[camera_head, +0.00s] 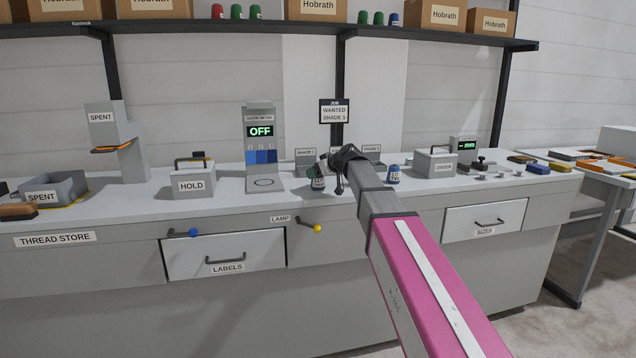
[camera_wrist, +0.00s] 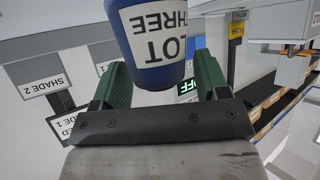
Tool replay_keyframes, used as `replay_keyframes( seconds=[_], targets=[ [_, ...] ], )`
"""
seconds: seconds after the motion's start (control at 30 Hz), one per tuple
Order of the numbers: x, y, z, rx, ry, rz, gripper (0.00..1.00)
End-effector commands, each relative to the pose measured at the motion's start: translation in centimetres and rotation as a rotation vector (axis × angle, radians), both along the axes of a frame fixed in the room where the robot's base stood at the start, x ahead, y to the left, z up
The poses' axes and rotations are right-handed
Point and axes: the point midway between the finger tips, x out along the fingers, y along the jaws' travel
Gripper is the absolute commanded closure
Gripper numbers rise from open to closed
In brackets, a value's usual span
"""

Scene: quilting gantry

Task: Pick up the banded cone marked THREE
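The blue cone with a white band reading LOT THREE (camera_wrist: 155,30) is upside down in the wrist view, its near end between my gripper's green fingers. In the head view, a dark cone with a white band (camera_head: 318,183) stands at the counter's front, under the end of my arm; its lettering is too small to read surely. My gripper (camera_wrist: 162,68) has its fingers spread on either side of the cone, and no firm contact shows. In the head view my gripper (camera_head: 328,168) is small and partly hidden by my wrist.
Another blue banded cone (camera_head: 393,174) stands right of my arm. The shade meter (camera_head: 262,150) reads OFF, left of the gripper. A HOLD box (camera_head: 193,180) and a lidded grey box (camera_head: 435,163) stand on the counter (camera_head: 345,203). A shelf (camera_head: 230,26) runs above.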

Motion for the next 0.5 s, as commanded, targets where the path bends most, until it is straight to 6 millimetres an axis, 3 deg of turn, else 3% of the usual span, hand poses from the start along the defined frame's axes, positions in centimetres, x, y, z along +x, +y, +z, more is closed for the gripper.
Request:
replay_keyframes(
  seconds=[0.03,0.1,0.13,0.5],
  targets=[
    [-0.01,-0.01,0.00,0.000,0.000,0.000,0.49],
    [-0.01,-0.01,0.01,0.000,0.000,0.000,0.71],
    [-0.01,-0.01,0.01,0.000,0.000,0.000,0.74],
    [0.01,-0.02,0.28,0.001,-0.001,0.000,0.75]
  ],
)
